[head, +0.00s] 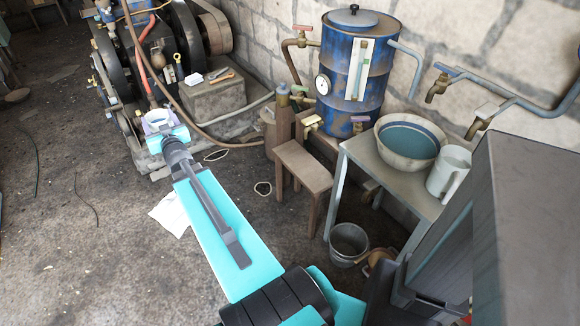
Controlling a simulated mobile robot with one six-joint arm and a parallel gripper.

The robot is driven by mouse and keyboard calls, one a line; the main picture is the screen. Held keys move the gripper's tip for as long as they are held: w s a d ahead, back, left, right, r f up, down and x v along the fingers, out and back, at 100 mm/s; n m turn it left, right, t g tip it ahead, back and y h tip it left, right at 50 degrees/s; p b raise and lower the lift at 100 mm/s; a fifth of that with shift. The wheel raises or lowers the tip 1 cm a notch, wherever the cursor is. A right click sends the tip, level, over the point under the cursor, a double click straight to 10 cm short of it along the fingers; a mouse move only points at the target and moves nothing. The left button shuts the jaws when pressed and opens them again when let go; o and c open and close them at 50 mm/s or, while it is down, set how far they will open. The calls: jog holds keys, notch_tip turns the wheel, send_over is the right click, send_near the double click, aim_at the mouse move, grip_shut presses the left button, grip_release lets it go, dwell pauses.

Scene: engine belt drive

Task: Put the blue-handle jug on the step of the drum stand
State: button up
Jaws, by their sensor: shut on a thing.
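My gripper (163,138) is at the end of my outstretched arm at left centre, in front of the engine. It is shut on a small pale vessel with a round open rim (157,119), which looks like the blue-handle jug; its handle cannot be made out. It appears upright and held in the air. The blue drum (338,75) stands at the back wall on a wooden drum stand (320,137). The stand's low wooden step (304,164) is in front, to the right of my gripper, and its top is bare.
A metal table (372,166) at right bears a basin (409,141) and a white jug (449,172). A bucket (348,243) stands below it. A brown bottle-shaped thing (284,120) is beside the step. Pipes with taps (440,86) run along the wall. Floor between gripper and step is mostly clear.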

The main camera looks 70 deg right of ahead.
jog(key=s+d+f+m+g+h+b, duration=0.2)
jog(key=s+d+f+h, duration=0.1)
jog(key=s+d+f, duration=0.6)
jog(key=s+d+f+m+g+h+b, duration=0.1)
jog(key=s+d+f+m+g+h, duration=0.15)
jog(key=s+d+f, duration=0.65)
jog(key=s+d+f+m+g+h+b, duration=0.1)
jog(key=s+f, duration=0.4)
jog(key=s, duration=0.8)
jog(key=s+d+f+m+g+h+b, duration=0.1)
jog(key=s+f+g, duration=0.4)
jog(key=s, duration=0.7)
jog(key=shift+s+d+m+b, duration=0.35)
jog(key=shift+m+b, duration=0.45)
jog(key=shift+m, duration=0.15)
jog(key=shift+g, duration=0.25)
